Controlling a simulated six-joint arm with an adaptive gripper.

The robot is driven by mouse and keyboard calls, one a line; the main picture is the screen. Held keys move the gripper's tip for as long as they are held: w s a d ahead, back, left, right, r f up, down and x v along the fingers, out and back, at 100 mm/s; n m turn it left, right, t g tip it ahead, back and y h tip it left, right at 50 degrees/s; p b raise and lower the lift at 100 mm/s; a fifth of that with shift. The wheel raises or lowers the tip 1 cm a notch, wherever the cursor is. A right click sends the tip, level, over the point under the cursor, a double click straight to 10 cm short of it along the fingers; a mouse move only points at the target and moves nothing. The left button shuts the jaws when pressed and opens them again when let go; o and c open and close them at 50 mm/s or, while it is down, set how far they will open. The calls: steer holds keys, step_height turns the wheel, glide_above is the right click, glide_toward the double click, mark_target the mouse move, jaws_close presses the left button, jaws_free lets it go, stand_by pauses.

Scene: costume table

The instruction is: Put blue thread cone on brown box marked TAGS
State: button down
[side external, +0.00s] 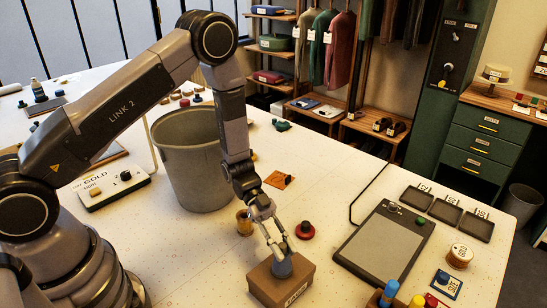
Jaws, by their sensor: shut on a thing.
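The blue thread cone (282,266) stands upright at the top of the brown box (296,291), which has a white label on its front face. The label is too small to read with certainty. My gripper (280,245) points down from above with its fingers around the upper part of the cone and is shut on it. The cone's base appears to touch the box top, but I cannot tell whether the box bears its weight. The fingers hide the cone's upper part.
A large grey bin (192,165) stands behind my gripper. A red spool (305,230) and a tan spool (244,222) are close by. A dark-framed board (385,245) lies to the right. Coloured bottles (389,292) stand at the front edge of the picture.

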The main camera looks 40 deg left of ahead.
steer(key=shift+f, duration=0.15)
steer(key=c, duration=1)
jaws_free()
steer(key=shift+c, duration=0.2)
